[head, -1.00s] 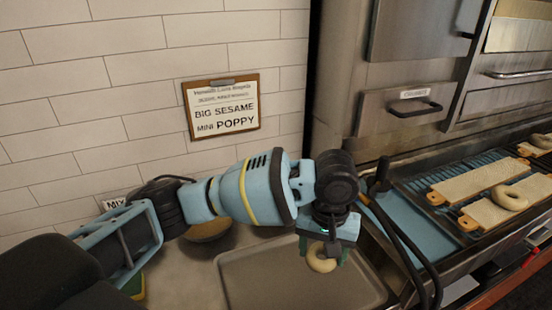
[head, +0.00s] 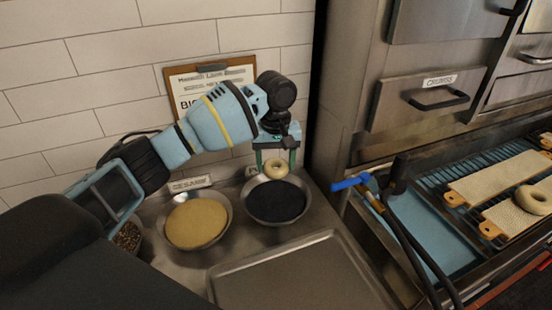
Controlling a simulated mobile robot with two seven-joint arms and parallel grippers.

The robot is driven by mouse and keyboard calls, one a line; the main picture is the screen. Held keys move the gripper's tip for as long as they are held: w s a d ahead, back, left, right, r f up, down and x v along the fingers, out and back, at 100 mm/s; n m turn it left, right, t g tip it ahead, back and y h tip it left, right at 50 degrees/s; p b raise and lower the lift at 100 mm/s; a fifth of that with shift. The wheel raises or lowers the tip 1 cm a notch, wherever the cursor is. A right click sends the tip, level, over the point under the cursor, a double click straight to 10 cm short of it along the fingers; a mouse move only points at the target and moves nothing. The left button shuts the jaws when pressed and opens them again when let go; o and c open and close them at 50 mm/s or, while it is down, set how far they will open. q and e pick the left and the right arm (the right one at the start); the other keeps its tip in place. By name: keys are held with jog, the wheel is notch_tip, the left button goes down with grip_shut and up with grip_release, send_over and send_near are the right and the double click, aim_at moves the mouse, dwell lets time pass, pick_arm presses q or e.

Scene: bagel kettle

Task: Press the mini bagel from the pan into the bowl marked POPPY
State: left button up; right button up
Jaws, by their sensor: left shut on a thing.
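My left gripper (head: 276,160) is shut on a small pale mini bagel (head: 267,172) between its two fingers. It holds the bagel above the back part of a metal bowl (head: 272,224) of black seeds. A gap to the seeds cannot be judged exactly, but the bagel looks clear of them. The label behind this bowl (head: 252,170) is mostly hidden by the gripper; only its first letter shows. The metal pan (head: 290,275) in front is empty where I see it. My right gripper is not in view.
A bowl of pale sesame (head: 198,246) stands left of the black-seed bowl, with a SESAME label (head: 190,184) behind. Another seed bowl (head: 128,237) is partly hidden by my arm. A blue-tipped hose (head: 350,183) and boards with a bagel (head: 535,199) are at right.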

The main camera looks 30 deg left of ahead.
pick_arm(q)
jog(key=b, duration=0.3)
send_over(276, 201)
notch_tip(276, 201, down, 6)
jog(key=shift+f, duration=2)
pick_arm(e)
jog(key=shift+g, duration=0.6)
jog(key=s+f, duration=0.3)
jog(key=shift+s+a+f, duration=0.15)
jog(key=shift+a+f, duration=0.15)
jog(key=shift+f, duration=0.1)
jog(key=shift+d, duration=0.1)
pick_arm(q)
jog(key=shift+f, duration=0.25)
jog(key=shift+f, duration=0.25)
